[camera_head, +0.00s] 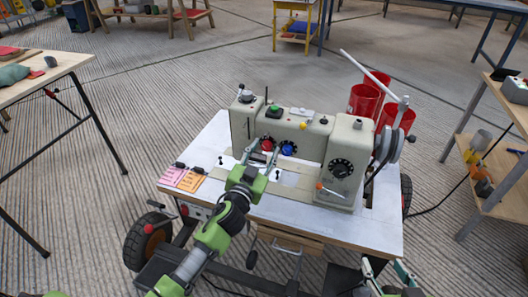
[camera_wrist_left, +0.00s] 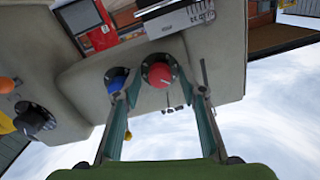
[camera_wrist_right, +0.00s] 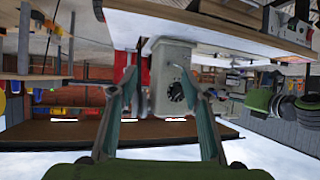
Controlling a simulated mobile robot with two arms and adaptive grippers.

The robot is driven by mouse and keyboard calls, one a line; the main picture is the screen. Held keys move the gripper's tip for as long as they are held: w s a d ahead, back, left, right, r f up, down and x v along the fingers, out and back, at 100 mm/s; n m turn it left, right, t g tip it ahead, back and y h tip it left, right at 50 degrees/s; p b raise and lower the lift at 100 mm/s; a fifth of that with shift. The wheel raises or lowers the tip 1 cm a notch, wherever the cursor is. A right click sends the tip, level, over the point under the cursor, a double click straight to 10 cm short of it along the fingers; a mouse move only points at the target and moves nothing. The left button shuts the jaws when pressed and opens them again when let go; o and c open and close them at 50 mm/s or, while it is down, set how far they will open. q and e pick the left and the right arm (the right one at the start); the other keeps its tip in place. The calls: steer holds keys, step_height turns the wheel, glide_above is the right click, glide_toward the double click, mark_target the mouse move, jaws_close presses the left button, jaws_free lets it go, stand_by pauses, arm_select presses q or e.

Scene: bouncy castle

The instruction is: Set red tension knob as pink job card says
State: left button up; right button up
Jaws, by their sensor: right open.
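The red tension knob (camera_head: 267,146) sits on a dark dial on the front of the cream sewing machine (camera_head: 312,128), beside a blue knob (camera_head: 288,149). In the left wrist view, the red knob (camera_wrist_left: 160,74) is between and just ahead of my left gripper's (camera_wrist_left: 163,92) spread fingertips, with gaps on both sides. One fingertip is close to the blue knob (camera_wrist_left: 117,80). The left gripper (camera_head: 262,157) is open. The pink job card (camera_head: 172,176) lies on the table's left end; its writing is too small to read. My right gripper (camera_head: 390,274) is open and empty at the lower right.
An orange card (camera_head: 190,181) lies beside the pink one. A black dial (camera_head: 341,168) and an orange-tipped lever (camera_head: 328,188) are on the machine's right part.

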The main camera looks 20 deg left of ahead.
arm_select(q)
jaws_close()
arm_select(e)
steer(key=shift+s+f, duration=0.1)
arm_select(q)
steer(key=m+p, duration=0.1)
steer(key=m, duration=0.3)
steer(key=shift+m, duration=2.4)
arm_select(e)
steer(key=s+d+f+g+h, duration=0.1)
steer(key=s+d+f+g, duration=0.1)
steer(key=s+f, duration=0.3)
steer(key=shift+s+g, duration=0.4)
steer(key=shift+g, duration=0.5)
steer(key=shift+d, duration=0.1)
arm_select(q)
jaws_free()
